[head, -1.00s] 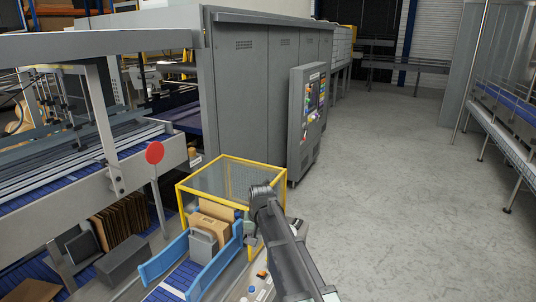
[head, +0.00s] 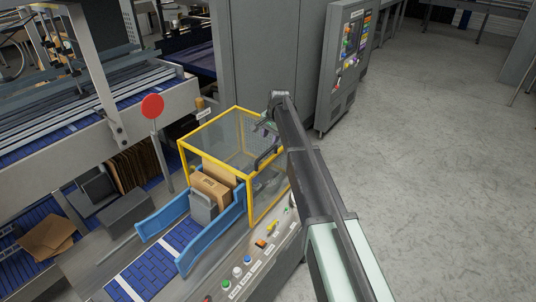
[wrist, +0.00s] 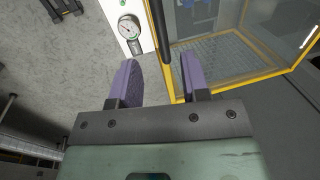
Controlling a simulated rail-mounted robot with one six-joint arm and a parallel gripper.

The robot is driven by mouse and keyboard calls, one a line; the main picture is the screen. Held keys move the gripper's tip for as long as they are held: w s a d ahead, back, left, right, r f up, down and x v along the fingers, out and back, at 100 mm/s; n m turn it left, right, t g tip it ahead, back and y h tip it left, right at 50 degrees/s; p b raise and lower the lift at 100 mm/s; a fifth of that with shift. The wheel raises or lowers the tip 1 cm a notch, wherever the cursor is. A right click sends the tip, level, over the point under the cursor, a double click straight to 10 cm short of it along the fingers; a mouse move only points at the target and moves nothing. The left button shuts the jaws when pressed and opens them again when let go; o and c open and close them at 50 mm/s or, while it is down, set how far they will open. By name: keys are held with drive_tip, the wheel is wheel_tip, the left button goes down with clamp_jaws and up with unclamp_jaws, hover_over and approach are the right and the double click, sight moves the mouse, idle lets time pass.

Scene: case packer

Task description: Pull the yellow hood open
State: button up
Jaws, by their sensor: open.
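The yellow hood (head: 207,125) is a yellow-edged frame with see-through panels, standing over the conveyor with its frame down. Its yellow frame also shows in the wrist view (wrist: 262,52). A dark bar handle (head: 266,159) is on its side facing my arm; in the wrist view the handle (wrist: 161,35) runs along the hood's left edge. My gripper (head: 267,130) is beside the hood's near upper right side, partly hidden by my arm. In the wrist view its two purple fingers (wrist: 160,78) are apart, with the handle's end ahead of the gap. Contact is not visible.
Brown cartons (head: 210,188) and a grey block (head: 202,207) stand between blue guide rails (head: 212,232) at the hood's mouth. A button panel (head: 250,262) is in front. A control cabinet (head: 343,75) stands behind. A gauge (wrist: 129,27) is near the fingers. Open floor lies right.

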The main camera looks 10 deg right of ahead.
sight(267, 151)
drive_tip(key=f+b, duration=0.4)
drive_tip(key=f, duration=0.1)
drive_tip(key=w+a+f+b, duration=0.1)
drive_tip(key=f+b, duration=0.1)
drive_tip(key=f, duration=0.1)
drive_tip(key=shift+f+b, duration=0.1)
drive_tip(key=shift+b, duration=0.2)
drive_tip(key=shift+r, duration=0.2)
clamp_jaws()
